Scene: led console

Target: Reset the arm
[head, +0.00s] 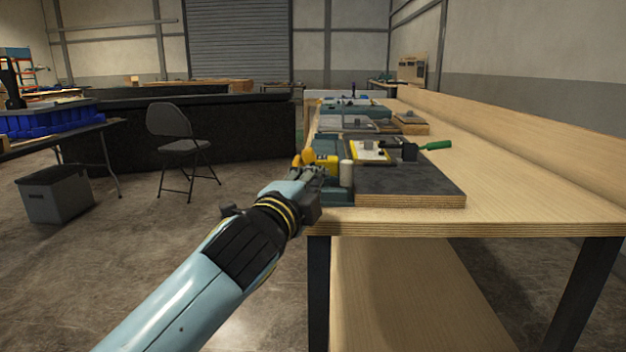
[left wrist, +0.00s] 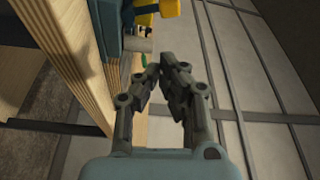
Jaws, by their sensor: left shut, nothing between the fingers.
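My left arm reaches in from the lower left in the head view. Its gripper (head: 318,176) is at the left front corner of the workbench, beside the yellow part (head: 322,163) and the pale cylinder (head: 346,174) of the console. In the left wrist view the left gripper (left wrist: 165,68) has its fingertips together with nothing seen between them. My right gripper is in neither view.
The wooden workbench (head: 480,190) carries a dark board (head: 405,184), a green-handled tool (head: 435,146) and several devices farther back. A folding chair (head: 178,140) and a grey bin (head: 58,195) stand on the floor at left. Open floor lies left of the bench.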

